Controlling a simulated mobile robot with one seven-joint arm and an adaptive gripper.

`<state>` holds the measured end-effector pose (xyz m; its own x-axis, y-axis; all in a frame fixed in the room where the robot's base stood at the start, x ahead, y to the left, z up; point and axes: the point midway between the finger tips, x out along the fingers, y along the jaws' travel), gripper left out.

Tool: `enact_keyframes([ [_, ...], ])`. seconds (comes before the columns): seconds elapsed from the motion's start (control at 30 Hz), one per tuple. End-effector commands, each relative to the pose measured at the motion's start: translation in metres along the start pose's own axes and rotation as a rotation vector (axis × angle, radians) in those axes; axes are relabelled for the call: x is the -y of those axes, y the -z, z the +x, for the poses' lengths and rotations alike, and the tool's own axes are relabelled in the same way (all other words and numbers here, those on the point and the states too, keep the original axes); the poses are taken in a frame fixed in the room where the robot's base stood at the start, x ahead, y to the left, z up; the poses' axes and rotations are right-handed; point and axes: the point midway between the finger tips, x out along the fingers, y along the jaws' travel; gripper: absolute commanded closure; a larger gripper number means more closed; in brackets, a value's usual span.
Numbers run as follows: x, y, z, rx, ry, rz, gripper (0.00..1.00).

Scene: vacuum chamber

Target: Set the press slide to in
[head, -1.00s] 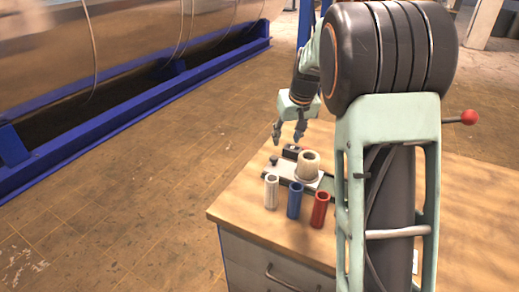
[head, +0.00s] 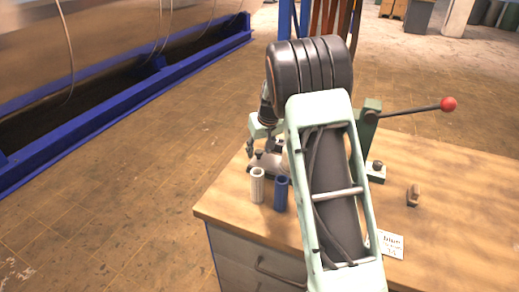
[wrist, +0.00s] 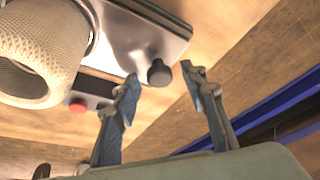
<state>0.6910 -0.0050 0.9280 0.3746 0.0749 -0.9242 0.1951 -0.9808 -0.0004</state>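The press slide is a pale metal plate that shows in the wrist view (wrist: 150,35), with a dark knob (wrist: 160,73) at its end. A beige ribbed cup (wrist: 45,45) stands on the plate. In the head view, part of the plate (head: 267,164) shows on the wooden bench; my arm hides the cup and the rest of the slide. My gripper (wrist: 161,75) is open. In the wrist view its fingertips appear on either side of the knob, with gaps; I cannot tell their depth relative to it. The gripper also shows small in the head view (head: 260,149).
A white tube (head: 257,185) and a blue tube (head: 282,192) stand at the bench's near left. A green press post (head: 369,122) with a red-balled lever (head: 448,104) rises behind my arm. A small brown object (head: 413,195) and a card (head: 391,244) lie on the bench's right part.

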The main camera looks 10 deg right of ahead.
Motion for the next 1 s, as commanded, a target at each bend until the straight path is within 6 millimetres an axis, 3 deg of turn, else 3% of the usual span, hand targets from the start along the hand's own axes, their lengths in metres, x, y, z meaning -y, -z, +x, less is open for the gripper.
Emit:
enact_keyframes([
  [0.2, 0.0, 0.0, 0.0, -0.001, 0.0, 0.0, 0.6],
  [0.57, 0.0, 0.0, 0.0, -0.001, 0.0, 0.0, 1.0],
  [0.83, -0.001, -0.001, 0.0, -0.001, 0.0, 0.001, 1.0],
  [1.0, -0.021, -0.017, -0.004, -0.002, -0.003, 0.006, 1.0],
])
